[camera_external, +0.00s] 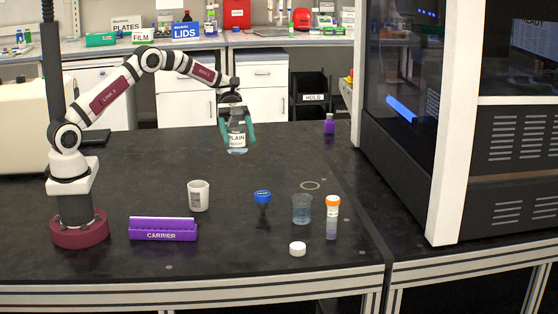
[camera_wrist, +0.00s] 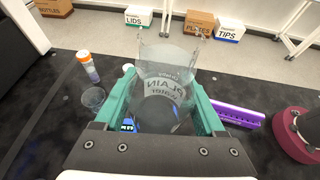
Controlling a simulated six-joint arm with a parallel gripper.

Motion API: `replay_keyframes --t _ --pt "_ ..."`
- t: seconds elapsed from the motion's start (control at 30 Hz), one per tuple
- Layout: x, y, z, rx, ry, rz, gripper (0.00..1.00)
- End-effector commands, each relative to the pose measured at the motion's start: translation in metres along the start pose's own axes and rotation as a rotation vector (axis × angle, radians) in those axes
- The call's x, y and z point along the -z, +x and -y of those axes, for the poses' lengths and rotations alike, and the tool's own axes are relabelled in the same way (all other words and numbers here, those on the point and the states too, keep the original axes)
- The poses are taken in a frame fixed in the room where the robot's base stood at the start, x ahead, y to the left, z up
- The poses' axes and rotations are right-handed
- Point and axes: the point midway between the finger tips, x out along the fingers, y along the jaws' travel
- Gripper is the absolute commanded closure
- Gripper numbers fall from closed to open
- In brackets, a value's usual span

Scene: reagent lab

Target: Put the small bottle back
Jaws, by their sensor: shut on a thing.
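A small clear bottle (camera_external: 237,143) with a label reading PLAIN hangs upright in the air above the back part of the black bench. My gripper (camera_external: 237,133) is shut on it, with a green finger on each side. In the wrist view the clear bottle (camera_wrist: 165,85) sits between the green fingers of my gripper (camera_wrist: 160,100), and its label shows mirrored. The bottle seems to have no cap. A thin ring mark (camera_external: 310,185) lies on the bench to the right. A white cap (camera_external: 297,249) lies near the front edge.
A white cup (camera_external: 198,195), a purple carrier (camera_external: 163,229), a blue-topped item (camera_external: 262,197), a clear beaker (camera_external: 302,209) and an orange-capped tube (camera_external: 332,217) stand on the bench. A purple bottle (camera_external: 329,124) stands at the back right, near the dark machine (camera_external: 405,100).

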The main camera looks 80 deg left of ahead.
Motion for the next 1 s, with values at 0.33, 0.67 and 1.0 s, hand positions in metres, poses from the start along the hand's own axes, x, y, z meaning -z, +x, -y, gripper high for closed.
replay_keyframes --t 0.33,0.67,1.0 --pt "-0.053 0.087 0.008 -0.065 -0.029 -0.004 0.95" --pt "-0.074 0.171 0.057 -0.132 -0.059 -0.007 0.95" --pt "-0.069 0.205 0.101 -0.148 -0.064 -0.009 0.95"
